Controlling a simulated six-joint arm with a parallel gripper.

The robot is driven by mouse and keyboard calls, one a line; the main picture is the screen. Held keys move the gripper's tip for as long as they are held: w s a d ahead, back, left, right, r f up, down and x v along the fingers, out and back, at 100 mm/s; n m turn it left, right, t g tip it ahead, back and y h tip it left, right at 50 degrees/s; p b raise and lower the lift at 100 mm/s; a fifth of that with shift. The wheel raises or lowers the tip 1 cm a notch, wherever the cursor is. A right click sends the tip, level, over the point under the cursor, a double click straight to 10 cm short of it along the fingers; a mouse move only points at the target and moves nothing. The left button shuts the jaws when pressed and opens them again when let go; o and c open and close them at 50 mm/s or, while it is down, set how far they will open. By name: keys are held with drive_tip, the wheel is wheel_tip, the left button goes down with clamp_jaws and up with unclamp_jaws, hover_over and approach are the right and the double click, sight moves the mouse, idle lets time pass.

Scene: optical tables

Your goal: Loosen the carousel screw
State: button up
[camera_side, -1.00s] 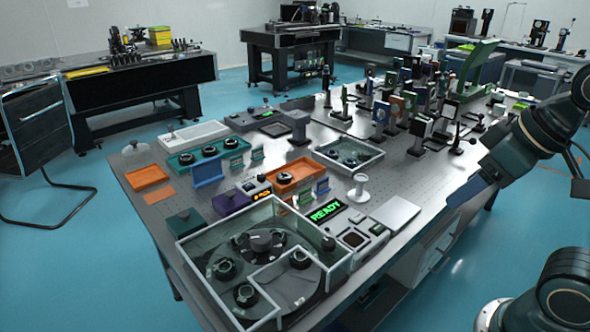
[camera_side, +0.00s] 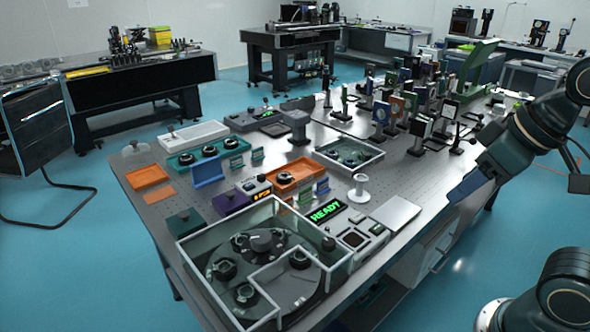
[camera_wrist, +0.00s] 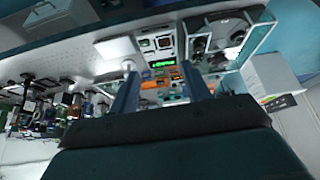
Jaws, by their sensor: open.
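The carousel (camera_side: 262,262) is a dark round plate with several black mounts, inside a clear-walled enclosure with pale rims (camera_side: 209,286) at the table's front. A grey knob (camera_side: 261,240) stands at its centre; I cannot tell whether this is the screw. In the wrist view the carousel enclosure (camera_wrist: 229,37) shows at the upper right. My gripper (camera_wrist: 163,78) is open and empty, its two fingers apart, with table items visible between them.
A green READY display (camera_side: 325,210), a keypad box (camera_side: 362,234) and a white spool-shaped post (camera_side: 360,187) stand behind and right of the enclosure. Orange trays (camera_side: 147,177) lie farther left. Crowded optic mounts (camera_side: 420,105) fill the far right. A flat pale plate (camera_side: 395,214) lies near the right edge.

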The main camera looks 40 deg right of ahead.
drive_tip(key=w+a+r+n+g, duration=0.1)
drive_tip(key=w+a+n+g, duration=0.25)
drive_tip(key=w+n, duration=0.5)
drive_tip(key=n+g, duration=0.2)
drive_tip(key=n, duration=0.5)
hover_over(329, 241)
wheel_tip(329, 241, down, 4)
drive_tip(key=shift+f, duration=0.2)
wheel_tip(329, 241, down, 14)
drive_tip(key=shift+r, duration=0.1)
drive_tip(key=shift+c, duration=0.5)
drive_tip(key=c, duration=0.9)
